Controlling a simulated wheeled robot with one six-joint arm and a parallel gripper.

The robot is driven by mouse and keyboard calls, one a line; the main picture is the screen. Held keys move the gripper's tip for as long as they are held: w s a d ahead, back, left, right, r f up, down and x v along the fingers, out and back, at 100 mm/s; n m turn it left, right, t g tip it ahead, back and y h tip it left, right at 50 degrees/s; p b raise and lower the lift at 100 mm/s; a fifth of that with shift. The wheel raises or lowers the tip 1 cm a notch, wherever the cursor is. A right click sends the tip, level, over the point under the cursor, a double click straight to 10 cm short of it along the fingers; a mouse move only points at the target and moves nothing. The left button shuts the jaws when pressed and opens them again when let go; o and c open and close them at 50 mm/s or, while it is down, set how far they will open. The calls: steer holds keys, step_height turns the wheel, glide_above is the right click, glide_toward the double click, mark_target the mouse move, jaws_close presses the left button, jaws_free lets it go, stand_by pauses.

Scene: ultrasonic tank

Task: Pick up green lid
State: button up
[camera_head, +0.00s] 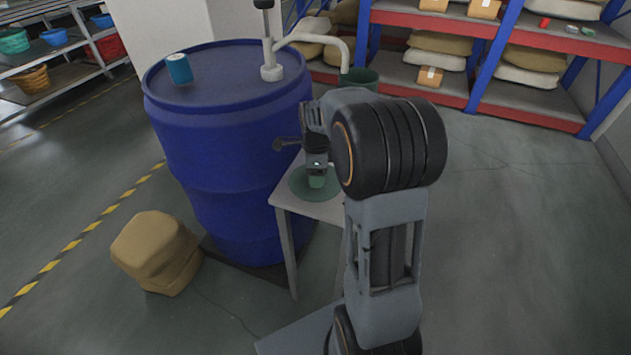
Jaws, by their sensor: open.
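The green lid (301,188) is a dark green disc lying on a small grey table beside the blue barrel. A lighter green raised part, perhaps its handle, shows at its middle. My gripper (317,170) is open and right over this middle part, at or just above it. I cannot tell whether the fingers touch the lid. The gripper and arm hide part of the lid's far side and right side.
The blue barrel (225,130) stands close on the left, with a hand pump (271,70) and a teal can (179,69) on top. The small table (330,211) is partly hidden by my arm. A dark green bucket (361,77) is behind. Floor on the right is clear.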

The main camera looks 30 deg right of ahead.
steer(key=shift+f, duration=0.3)
steer(key=c, duration=1.1)
steer(key=shift+r, duration=0.1)
